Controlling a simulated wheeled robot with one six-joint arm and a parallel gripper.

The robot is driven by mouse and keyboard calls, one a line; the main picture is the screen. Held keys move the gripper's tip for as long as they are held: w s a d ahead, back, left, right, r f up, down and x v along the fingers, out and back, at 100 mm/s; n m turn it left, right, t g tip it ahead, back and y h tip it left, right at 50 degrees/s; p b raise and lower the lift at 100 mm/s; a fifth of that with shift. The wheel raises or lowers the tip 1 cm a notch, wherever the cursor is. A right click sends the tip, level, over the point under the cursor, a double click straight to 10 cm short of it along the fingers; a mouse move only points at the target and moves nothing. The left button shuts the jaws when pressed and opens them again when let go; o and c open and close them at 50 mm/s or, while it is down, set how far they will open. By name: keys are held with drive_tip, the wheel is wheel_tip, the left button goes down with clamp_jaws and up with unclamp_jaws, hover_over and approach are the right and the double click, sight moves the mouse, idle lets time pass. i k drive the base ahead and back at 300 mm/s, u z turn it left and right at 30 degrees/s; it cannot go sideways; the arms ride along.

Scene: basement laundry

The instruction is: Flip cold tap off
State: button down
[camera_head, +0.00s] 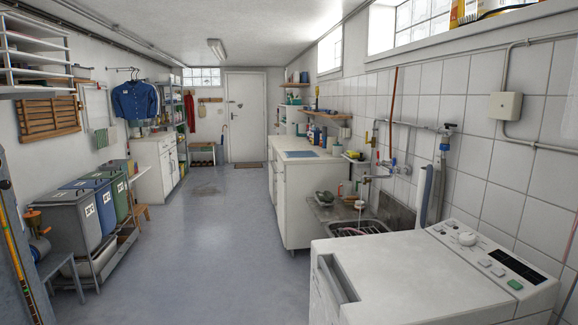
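The wall tap (380,172) is on the tiled wall at the right, above a small sink (400,220). Small blue parts show on its fittings, and a red one is on the pipework above. Its spout reaches left over the sink. At this size I cannot tell the cold handle's position. I cannot tell for certain whether water runs from the spout. Something pink lies in the sink basin. My gripper is not in view.
A white washing machine (400,268) stands in front of the sink at the lower right. A white counter cabinet (293,205) stands beyond the sink. Several bins (75,220) line the left side. The blue-grey floor (200,260) between is clear.

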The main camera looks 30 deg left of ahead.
sight(393, 171)
drive_tip(key=u, duration=1.8)
drive_tip(key=i, duration=4.25)
drive_tip(key=z, duration=2.25)
